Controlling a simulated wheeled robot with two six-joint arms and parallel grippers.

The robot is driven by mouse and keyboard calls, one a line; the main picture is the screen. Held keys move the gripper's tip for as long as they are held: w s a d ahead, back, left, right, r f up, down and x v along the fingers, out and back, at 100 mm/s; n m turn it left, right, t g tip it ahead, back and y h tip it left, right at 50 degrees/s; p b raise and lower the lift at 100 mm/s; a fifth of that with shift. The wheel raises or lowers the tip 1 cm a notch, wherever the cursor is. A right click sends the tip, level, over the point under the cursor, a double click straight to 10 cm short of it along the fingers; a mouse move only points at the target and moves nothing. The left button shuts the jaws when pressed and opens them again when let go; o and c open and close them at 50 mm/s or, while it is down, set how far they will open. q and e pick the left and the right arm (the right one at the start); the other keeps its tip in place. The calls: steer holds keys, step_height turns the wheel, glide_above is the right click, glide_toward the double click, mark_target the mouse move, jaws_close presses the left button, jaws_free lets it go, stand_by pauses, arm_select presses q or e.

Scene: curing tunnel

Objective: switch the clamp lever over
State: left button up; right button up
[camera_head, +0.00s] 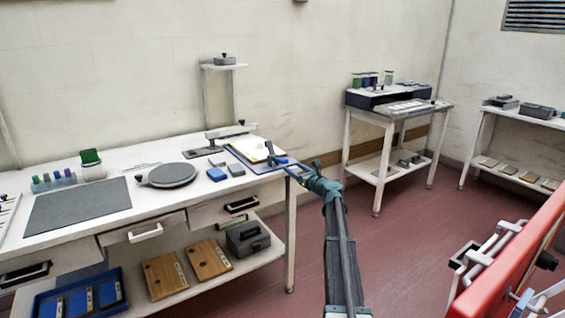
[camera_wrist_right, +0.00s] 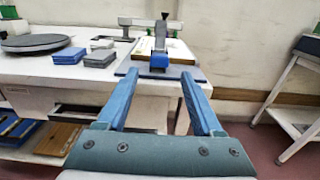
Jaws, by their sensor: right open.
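The clamp (camera_wrist_right: 159,62) has a blue block and a dark upright lever (camera_wrist_right: 161,34). It stands at the front edge of a board with a pale sheet (camera_wrist_right: 178,52), at the right end of the white bench. In the head view the sheet (camera_head: 253,149) and the dark lever (camera_head: 269,147) show just beyond my right gripper (camera_head: 284,165). My right gripper's blue fingers (camera_wrist_right: 158,78) are spread apart and empty, pointing at the clamp from the front. The lever appears centred between them, farther off; contact does not show. My left gripper is out of view.
Blue and grey blocks (camera_head: 216,174) and a round grey plate (camera_head: 172,175) lie left of the board on the bench (camera_head: 150,206). A red panel (camera_head: 515,255) fills the lower right. Red floor (camera_head: 400,235) is open between the bench and the back table.

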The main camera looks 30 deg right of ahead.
mark_target(286, 162)
steer(key=w, duration=0.9)
jaws_close()
stand_by(1.3)
